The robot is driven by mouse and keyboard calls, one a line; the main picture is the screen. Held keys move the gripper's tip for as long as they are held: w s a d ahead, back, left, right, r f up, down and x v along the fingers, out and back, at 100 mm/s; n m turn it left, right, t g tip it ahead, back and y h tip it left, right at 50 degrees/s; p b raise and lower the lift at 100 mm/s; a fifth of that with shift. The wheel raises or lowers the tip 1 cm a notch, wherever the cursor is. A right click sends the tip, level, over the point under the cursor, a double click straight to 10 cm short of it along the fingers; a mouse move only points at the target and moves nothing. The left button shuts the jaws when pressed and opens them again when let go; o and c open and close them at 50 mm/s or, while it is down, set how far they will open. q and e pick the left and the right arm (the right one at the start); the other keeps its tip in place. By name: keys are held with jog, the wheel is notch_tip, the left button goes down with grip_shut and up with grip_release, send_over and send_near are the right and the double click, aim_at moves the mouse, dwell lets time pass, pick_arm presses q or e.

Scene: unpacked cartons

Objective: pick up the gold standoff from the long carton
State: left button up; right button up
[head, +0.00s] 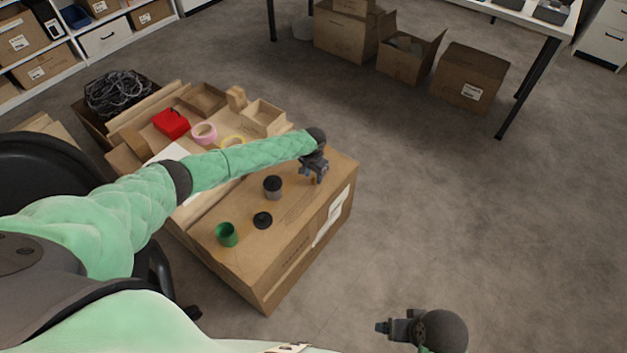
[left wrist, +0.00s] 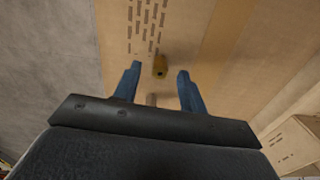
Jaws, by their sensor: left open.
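The gold standoff (left wrist: 160,66) is a small gold piece with a dark hole in its near end. It lies on the long carton (head: 285,240), on its top near the printed marks. My left gripper (head: 314,172) is over the carton's far right part. In the left wrist view the left gripper (left wrist: 157,72) is open, with the standoff between and just beyond its blue fingertips, not gripped. In the head view I cannot make out the standoff. My right gripper (head: 384,327) is low at the right, away from the carton; its jaws are unclear.
On the carton top stand a grey jar with a black lid (head: 273,187), a black disc (head: 262,220) and a green cup (head: 227,234). Behind are a red object (head: 171,123), a pink tape roll (head: 204,133) and an open small box (head: 264,117). Floor to the right is clear.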

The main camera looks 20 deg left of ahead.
pick_arm(q)
jog(key=shift+f, duration=1.2)
grip_shut()
jog(key=shift+r, duration=0.1)
